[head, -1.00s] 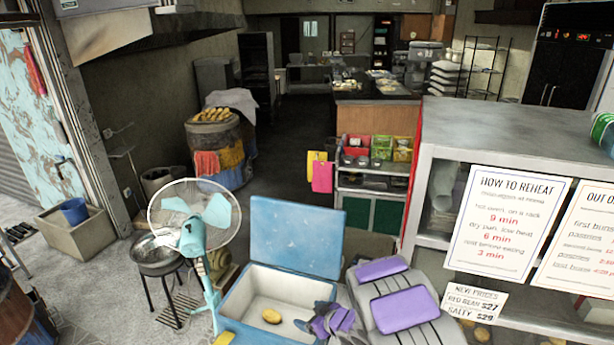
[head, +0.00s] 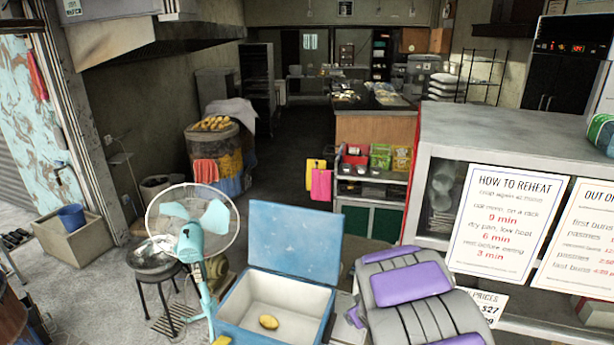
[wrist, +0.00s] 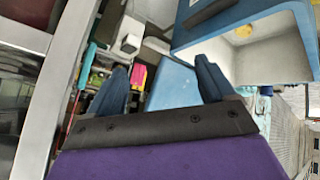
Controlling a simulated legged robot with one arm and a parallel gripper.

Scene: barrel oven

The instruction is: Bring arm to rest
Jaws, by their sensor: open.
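My gripper (wrist: 158,84) shows in the wrist view as two dark blue fingers spread wide apart with nothing between them. In the head view my grey and purple arm is folded at the lower middle, just right of the blue cooler box (head: 228,322). It hides most of my gripper there; only a small dark blue part shows near the cooler's right edge. The cooler's lid (head: 295,240) stands open. One golden bun (head: 268,322) lies inside on the pale floor; it also shows in the wrist view (wrist: 243,30).
A teal fan (head: 193,240) and a stool with a metal bowl (head: 152,258) stand left of the cooler. A glass-fronted counter (head: 520,140) with price signs is close on the right. A barrel oven (head: 222,160) topped with buns stands further back. The aisle floor (head: 290,170) is clear.

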